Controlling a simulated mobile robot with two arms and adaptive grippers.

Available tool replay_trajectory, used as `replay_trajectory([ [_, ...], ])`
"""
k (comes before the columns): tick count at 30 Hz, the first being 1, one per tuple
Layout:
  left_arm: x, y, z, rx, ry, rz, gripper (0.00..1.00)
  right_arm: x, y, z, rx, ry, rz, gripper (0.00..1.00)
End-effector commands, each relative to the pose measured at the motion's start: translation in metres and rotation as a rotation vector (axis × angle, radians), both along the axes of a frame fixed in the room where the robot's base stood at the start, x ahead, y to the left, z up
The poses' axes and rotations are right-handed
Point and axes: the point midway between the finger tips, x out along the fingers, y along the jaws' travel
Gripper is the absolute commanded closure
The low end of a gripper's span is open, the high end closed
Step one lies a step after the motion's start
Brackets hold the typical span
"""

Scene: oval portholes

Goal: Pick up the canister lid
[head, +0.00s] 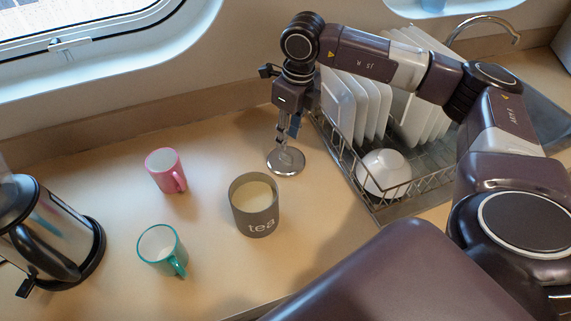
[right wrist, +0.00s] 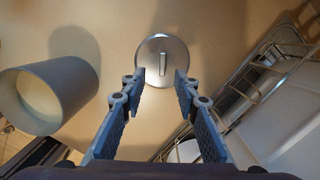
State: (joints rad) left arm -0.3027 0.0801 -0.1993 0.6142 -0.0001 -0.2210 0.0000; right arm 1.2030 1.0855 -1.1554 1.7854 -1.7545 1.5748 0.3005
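The canister lid (head: 286,163) is a round, shiny metal disc on the counter, right of the tea canister. In the right wrist view the lid (right wrist: 154,72) shows a raised bar handle in its middle. My right gripper (head: 283,146) points down over the lid. In the right wrist view the right gripper (right wrist: 159,84) is open, with one finger on each side of the lid's middle and nothing held; whether the fingertips touch the lid is not clear. The grey tea canister (head: 254,217) stands open with pale contents. My left gripper is not in view.
A wire dish rack (head: 371,197) with plates and a white bowl (head: 384,171) stands close right of the lid. A pink mug (head: 163,171), a teal mug (head: 158,246) and a kettle (head: 38,232) are at the left. The counter between lid and pink mug is clear.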

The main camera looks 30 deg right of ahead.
Motion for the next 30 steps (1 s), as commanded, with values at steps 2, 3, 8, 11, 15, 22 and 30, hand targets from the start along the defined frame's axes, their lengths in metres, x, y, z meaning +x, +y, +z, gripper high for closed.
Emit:
replay_trajectory([
  [2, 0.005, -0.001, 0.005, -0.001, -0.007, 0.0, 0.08, 0.001, 0.0, -0.007, 0.0, 0.002, 0.0, 0.71],
  [3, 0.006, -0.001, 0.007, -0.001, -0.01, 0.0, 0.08, 0.001, 0.0, -0.011, 0.001, 0.004, 0.0, 0.71],
  [8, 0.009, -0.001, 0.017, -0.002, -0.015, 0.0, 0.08, 0.003, -0.001, -0.027, 0.0, 0.004, -0.001, 0.71],
  [11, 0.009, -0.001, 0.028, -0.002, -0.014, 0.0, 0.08, 0.005, -0.002, -0.04, -0.001, 0.005, -0.001, 0.71],
  [15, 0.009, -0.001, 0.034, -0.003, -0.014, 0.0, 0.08, 0.008, -0.001, -0.061, 0.0, 0.004, 0.001, 0.71],
  [22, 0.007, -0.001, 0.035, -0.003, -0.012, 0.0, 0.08, 0.01, -0.002, -0.072, 0.0, 0.001, 0.0, 0.71],
  [30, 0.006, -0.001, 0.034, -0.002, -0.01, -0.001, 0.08, 0.01, -0.002, -0.072, 0.0, 0.0, 0.0, 0.89],
])
